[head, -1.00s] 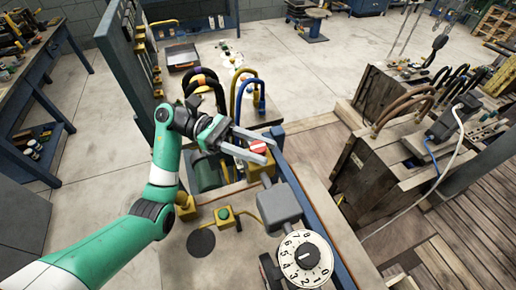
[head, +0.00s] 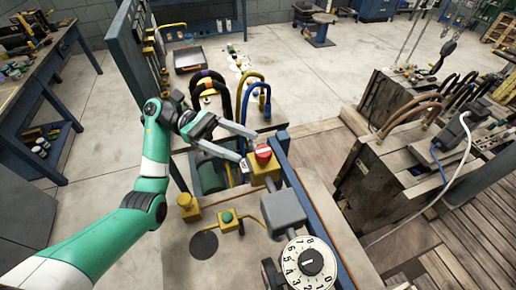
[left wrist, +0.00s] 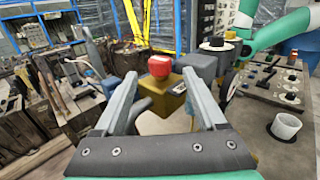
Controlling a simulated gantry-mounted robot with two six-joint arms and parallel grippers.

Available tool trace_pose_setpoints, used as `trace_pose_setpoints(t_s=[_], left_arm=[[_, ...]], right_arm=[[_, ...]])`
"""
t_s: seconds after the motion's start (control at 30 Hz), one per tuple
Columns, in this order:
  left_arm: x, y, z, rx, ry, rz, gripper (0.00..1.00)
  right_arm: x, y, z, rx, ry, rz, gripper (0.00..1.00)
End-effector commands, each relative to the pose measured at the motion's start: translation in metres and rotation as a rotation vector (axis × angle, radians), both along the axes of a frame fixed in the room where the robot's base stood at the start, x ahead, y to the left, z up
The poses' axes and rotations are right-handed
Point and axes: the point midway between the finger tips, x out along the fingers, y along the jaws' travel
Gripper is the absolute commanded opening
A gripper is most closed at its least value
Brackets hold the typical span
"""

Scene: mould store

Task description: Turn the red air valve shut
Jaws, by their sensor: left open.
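The red air valve (head: 263,154) is a round red cap with a pale stripe, on a yellow body (head: 264,171) at the bench's far edge. My left gripper (head: 250,149) is open just to the left of the valve, with empty fingers. In the left wrist view, the red valve (left wrist: 160,66) shows between the tips of my open left gripper (left wrist: 160,76), seemingly just beyond them. I cannot tell whether a finger touches it. The valve's exact turn is hard to read. My right gripper is not in view.
A grey box (head: 283,208) and a white numbered dial (head: 311,262) stand in front of the valve. A green button on a yellow box (head: 227,216) is to the left. Curved hoses (head: 253,92) rise behind. Wooden blocks (head: 390,170) stand to the right.

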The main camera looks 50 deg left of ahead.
Motion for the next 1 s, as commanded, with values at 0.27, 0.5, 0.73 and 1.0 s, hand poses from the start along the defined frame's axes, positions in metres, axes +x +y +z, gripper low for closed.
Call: trace_pose_setpoints(t_s=[0.27, 0.5, 0.73, 1.0], left_arm=[[-0.021, 0.046, 0.0, 0.0, 0.001, 0.002, 0.73], [-0.023, 0.05, 0.0, 0.0, 0.0, -0.001, 0.73], [-0.023, 0.05, 0.0, 0.0, 0.0, 0.0, 0.73], [-0.017, 0.045, 0.011, -0.023, -0.022, 0.006, 0.73]], right_arm=[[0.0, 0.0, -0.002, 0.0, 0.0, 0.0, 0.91], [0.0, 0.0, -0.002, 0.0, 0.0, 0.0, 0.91], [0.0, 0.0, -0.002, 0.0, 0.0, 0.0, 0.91], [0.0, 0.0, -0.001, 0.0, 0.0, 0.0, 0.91]])
